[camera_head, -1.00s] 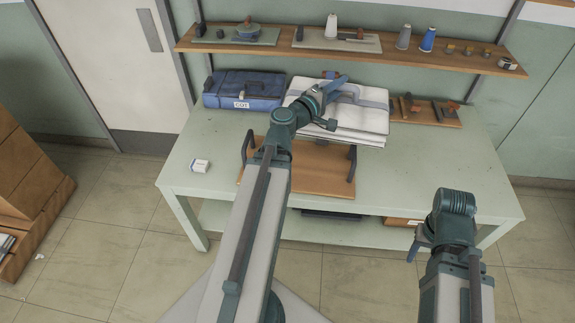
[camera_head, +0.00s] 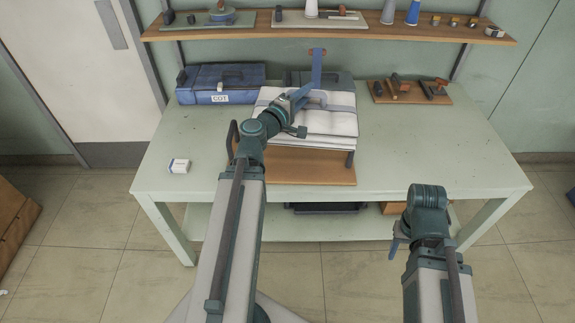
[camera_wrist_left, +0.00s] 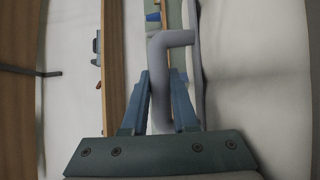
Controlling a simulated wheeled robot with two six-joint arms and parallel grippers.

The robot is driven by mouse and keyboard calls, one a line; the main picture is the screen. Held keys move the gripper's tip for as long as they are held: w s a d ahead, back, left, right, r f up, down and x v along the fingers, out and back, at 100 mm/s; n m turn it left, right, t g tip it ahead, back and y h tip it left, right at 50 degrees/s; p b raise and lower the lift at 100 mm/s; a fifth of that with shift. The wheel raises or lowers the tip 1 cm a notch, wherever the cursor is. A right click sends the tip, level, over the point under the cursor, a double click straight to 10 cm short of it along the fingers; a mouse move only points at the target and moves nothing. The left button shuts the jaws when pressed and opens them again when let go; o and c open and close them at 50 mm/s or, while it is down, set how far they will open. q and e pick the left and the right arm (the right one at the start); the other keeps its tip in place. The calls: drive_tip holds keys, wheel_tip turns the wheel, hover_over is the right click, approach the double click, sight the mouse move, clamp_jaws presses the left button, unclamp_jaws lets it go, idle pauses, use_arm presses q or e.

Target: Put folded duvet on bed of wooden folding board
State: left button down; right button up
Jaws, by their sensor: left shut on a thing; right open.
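A white folded duvet (camera_head: 330,122) with a grey-blue strap lies in a thick stack over the back part of the wooden folding board (camera_head: 300,172) on the table. My left gripper (camera_head: 313,92) reaches over the duvet and is shut on its grey strap handle; the left wrist view shows the handle (camera_wrist_left: 170,75) between the two blue fingers. Much of the board's back is hidden under the duvet. Dark bracket handles (camera_head: 232,138) stand at the board's sides. My right gripper (camera_head: 396,246) is open and empty, low in front of the table's right side.
The right tabletop is clear.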

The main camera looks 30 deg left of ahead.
use_arm(q)
wheel_tip(320, 180, down, 22)
drive_tip(key=b, duration=1.9)
drive_tip(key=w+a+r+n+y+p, duration=0.1)
drive_tip(key=w+a+r+p, duration=0.6)
drive_tip(key=w+a, duration=0.15)
wheel_tip(320, 180, down, 10)
drive_tip(key=b, duration=1)
drive_tip(key=shift+s+a+b, duration=0.3)
drive_tip(key=shift+s+a, duration=0.05)
drive_tip(key=shift+s, duration=0.1)
drive_tip(key=shift+f, duration=0.15)
drive_tip(key=c, duration=0.7)
unclamp_jaws()
